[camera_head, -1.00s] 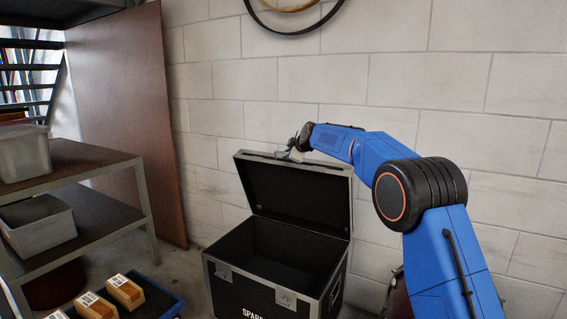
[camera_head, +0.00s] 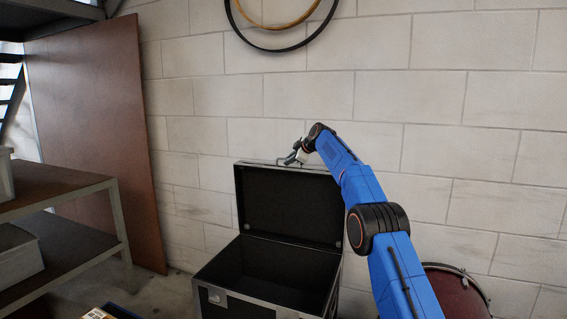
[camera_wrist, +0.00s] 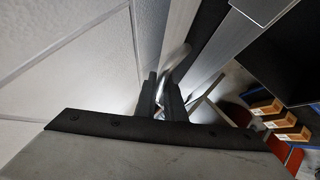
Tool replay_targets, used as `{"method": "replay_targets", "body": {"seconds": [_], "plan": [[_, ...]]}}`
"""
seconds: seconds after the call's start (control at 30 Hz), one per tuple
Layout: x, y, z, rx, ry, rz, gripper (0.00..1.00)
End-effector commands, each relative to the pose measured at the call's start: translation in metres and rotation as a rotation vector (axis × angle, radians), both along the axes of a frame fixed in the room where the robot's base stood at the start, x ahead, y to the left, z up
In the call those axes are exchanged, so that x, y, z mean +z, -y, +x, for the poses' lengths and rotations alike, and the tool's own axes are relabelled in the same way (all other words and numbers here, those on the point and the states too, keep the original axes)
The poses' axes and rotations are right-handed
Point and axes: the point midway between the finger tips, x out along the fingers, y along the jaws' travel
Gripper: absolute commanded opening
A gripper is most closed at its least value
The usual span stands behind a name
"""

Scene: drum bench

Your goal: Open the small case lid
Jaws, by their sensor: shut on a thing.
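The small case (camera_head: 262,270) is black with metal edging and stands on the floor below the wall. Its lid (camera_head: 290,206) is up, standing about upright at the back, and the dark inside shows. My gripper (camera_head: 293,158) is at the lid's top edge. In the wrist view my gripper's dark fingers (camera_wrist: 161,98) are close together around a curved metal piece (camera_wrist: 177,62) at the lid edge, seemingly a handle or latch. The exact contact is partly hidden by the gripper body.
A block wall (camera_head: 470,90) is close behind the lid. A brown shelf (camera_head: 60,190) stands at the left, with a brown panel (camera_head: 95,130) behind it. A red drum (camera_head: 455,290) is at the lower right. Small boxes (camera_wrist: 275,119) show in the wrist view.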

Motion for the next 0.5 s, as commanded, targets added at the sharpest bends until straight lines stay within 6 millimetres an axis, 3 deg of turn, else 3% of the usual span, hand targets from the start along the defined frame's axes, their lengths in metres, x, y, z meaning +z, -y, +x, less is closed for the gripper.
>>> {"method": "replay_targets", "body": {"seconds": [0.47, 0.5], "plan": [[0.0018, 0.0026, 0.0012, 0.002, 0.002, 0.0, 0.0], [0.0018, 0.0026, 0.0012, 0.002, 0.002, 0.0, 0.14]]}}
